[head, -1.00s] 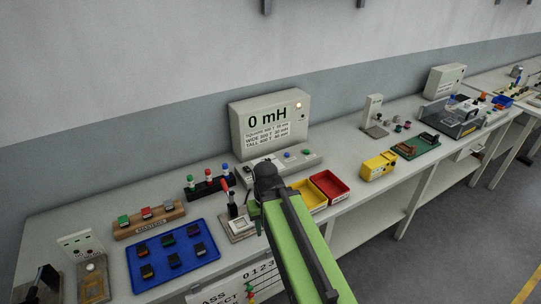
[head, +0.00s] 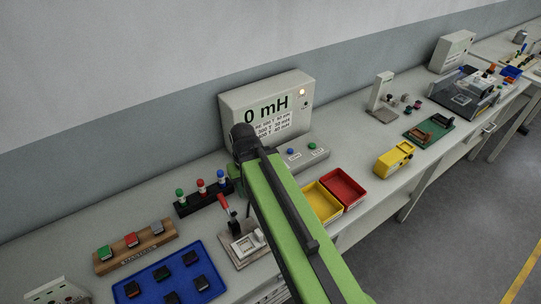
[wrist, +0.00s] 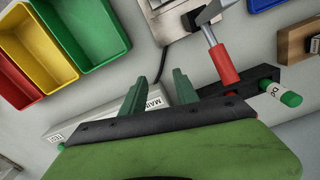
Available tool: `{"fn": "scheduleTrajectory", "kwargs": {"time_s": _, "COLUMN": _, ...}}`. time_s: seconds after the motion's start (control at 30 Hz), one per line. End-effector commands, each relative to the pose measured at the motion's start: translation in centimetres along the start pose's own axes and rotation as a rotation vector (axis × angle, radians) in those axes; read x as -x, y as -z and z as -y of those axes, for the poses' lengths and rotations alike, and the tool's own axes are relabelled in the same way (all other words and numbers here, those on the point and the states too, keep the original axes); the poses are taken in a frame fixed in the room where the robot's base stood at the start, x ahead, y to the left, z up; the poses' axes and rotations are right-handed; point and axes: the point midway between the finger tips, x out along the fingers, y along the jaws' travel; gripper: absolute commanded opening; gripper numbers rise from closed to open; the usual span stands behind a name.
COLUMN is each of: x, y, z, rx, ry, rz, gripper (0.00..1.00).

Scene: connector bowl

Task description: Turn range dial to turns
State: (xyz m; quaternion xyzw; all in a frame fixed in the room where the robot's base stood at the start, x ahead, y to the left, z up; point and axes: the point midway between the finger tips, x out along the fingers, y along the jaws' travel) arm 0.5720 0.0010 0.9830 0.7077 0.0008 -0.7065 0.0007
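The meter (head: 236,100) is a light grey box against the wall in the head view, reading 0 mH, with a lit lamp at its upper right. A low console (head: 318,155) with a blue and a green button stands in front of it. My green arm covers the console's left part, and I see no range dial clearly in either view. In the wrist view my gripper (wrist: 158,88) has its two green fingers apart, with nothing between them. It hangs above the table near a light grey housing (wrist: 85,122) with a partly hidden label. The fingertips are hidden in the head view.
Yellow (head: 322,203) and red (head: 345,187) bins stand right of my arm. A rack (head: 206,198) with coloured-topped posts and a red-handled lever fixture (head: 240,240) stand left. A blue tray (head: 150,276) of dark blocks lies at front left. A yellow device (head: 394,160) stands right.

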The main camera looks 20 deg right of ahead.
Motion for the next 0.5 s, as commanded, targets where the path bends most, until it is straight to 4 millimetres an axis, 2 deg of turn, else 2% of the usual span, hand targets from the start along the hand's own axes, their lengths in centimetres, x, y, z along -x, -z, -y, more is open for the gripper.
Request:
{"fn": "scheduleTrajectory", "kwargs": {"time_s": 0.07, "x": 0.2, "y": 0.1, "z": -0.1, "rx": -0.001, "ry": 0.001, "rz": -0.003, "gripper": 0.43}}
{"fn": "scheduleTrajectory", "kwargs": {"time_s": 0.1, "x": 0.8, "y": 0.4, "z": -0.5, "rx": -0.004, "ry": 0.003, "rz": -0.015, "gripper": 0.48}}
{"fn": "scheduleTrajectory", "kwargs": {"time_s": 0.17, "x": 2.8, "y": 1.3, "z": -2.0, "rx": -0.014, "ry": 0.010, "rz": -0.056, "gripper": 0.49}}
{"fn": "scheduleTrajectory", "kwargs": {"time_s": 0.23, "x": 5.8, "y": 3.0, "z": -4.2, "rx": -0.018, "ry": 0.017, "rz": -0.135, "gripper": 0.49}}
{"fn": "scheduleTrajectory", "kwargs": {"time_s": 0.33, "x": 9.6, "y": 5.3, "z": -8.7, "rx": -0.041, "ry": 0.013, "rz": -0.257, "gripper": 0.49}}
{"fn": "scheduleTrajectory", "kwargs": {"time_s": 0.4, "x": 11.5, "y": 6.4, "z": -11.4, "rx": -0.054, "ry": 0.002, "rz": -0.324, "gripper": 0.49}}
{"fn": "scheduleTrajectory", "kwargs": {"time_s": 0.5, "x": 12.6, "y": 7.2, "z": -13.7, "rx": -0.064, "ry": -0.009, "rz": -0.380, "gripper": 0.49}}
